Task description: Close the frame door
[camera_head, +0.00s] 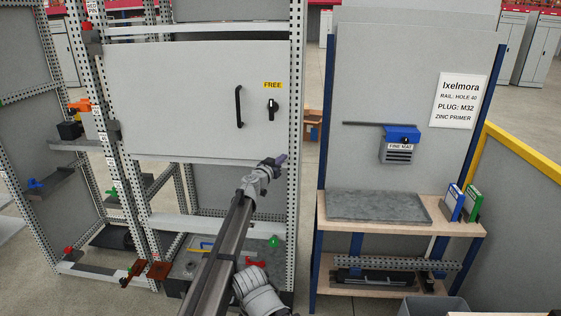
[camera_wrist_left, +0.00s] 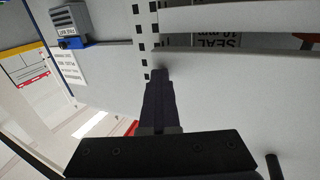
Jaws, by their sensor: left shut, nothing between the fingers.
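The frame door (camera_head: 180,95) is a large grey panel on the perforated metal frame (camera_head: 294,110). It has a black bar handle (camera_head: 239,106) and a black latch (camera_head: 272,108) under a yellow FREE label. The door lies close along the frame; I cannot tell whether it is fully flush. My left gripper (camera_head: 278,160) is shut and empty at the door's lower right corner. In the left wrist view, the shut fingers (camera_wrist_left: 158,82) are over the door panel (camera_wrist_left: 235,95), beside the perforated post (camera_wrist_left: 144,35). Contact is unclear. My right gripper is not in view.
A workbench (camera_head: 400,228) with a grey slab and blue and green binders stands to the right. A sign (camera_head: 459,100) and a blue tool (camera_head: 402,135) are on its back panel. Shelves with small coloured parts stand left. A yellow-edged partition (camera_head: 525,150) bounds the right.

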